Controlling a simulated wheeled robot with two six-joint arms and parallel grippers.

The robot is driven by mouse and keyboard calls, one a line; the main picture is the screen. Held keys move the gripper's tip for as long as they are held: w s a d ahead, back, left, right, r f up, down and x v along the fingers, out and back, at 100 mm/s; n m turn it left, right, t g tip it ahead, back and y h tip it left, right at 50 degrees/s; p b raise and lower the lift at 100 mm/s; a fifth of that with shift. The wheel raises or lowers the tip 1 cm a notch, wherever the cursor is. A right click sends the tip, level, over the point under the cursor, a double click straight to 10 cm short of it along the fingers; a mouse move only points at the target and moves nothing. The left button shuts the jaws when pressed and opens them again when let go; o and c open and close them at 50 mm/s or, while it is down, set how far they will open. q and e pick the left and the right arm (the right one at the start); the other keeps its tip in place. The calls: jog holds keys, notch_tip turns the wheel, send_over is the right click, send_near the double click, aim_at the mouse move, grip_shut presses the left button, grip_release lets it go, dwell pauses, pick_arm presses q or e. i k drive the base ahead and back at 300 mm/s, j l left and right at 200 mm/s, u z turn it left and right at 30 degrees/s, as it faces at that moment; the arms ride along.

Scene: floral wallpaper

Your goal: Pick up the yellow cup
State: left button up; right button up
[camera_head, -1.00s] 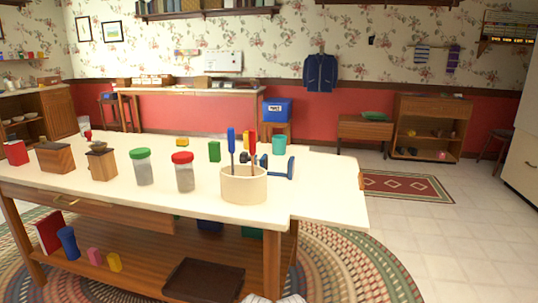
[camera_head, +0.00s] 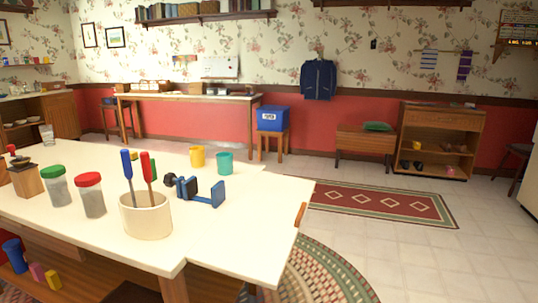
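The yellow cup (camera_head: 197,157) stands upright near the far right part of the white-topped table (camera_head: 240,245). A teal cup (camera_head: 225,163) stands just to its right. Neither of my grippers shows in the head view, and nothing touches the yellow cup.
In front of the cups lie a blue clamp-like tool (camera_head: 208,196) and a cream crock (camera_head: 146,216) holding screwdrivers. Shakers (camera_head: 90,196) stand at left. Open floor (camera_head: 350,240) with a red rug (camera_head: 385,203) lies to the right.

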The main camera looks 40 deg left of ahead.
aim_at(197, 152)
jog(key=i+l+z, duration=0.2)
jog(key=i, duration=0.25)
jog(key=i+l+z, duration=0.1)
jog(key=i+z, duration=0.15)
jog(key=i, duration=0.2)
jog(key=i+u, duration=0.35)
jog(key=i, duration=0.25)
jog(key=i+l+u, duration=0.15)
jog(key=i+u, duration=0.2)
jog(key=i, duration=0.2)
jog(key=i+j+u, duration=0.15)
jog(key=i+u, duration=0.15)
jog(key=u, duration=0.15)
jog(key=i+u, duration=0.3)
jog(key=u, duration=0.15)
jog(key=i+u, duration=0.3)
jog(key=u, duration=0.15)
jog(key=i+l+u, duration=0.25)
jog(key=u, duration=0.2)
jog(key=i+u, duration=0.35)
jog(key=k, duration=0.1)
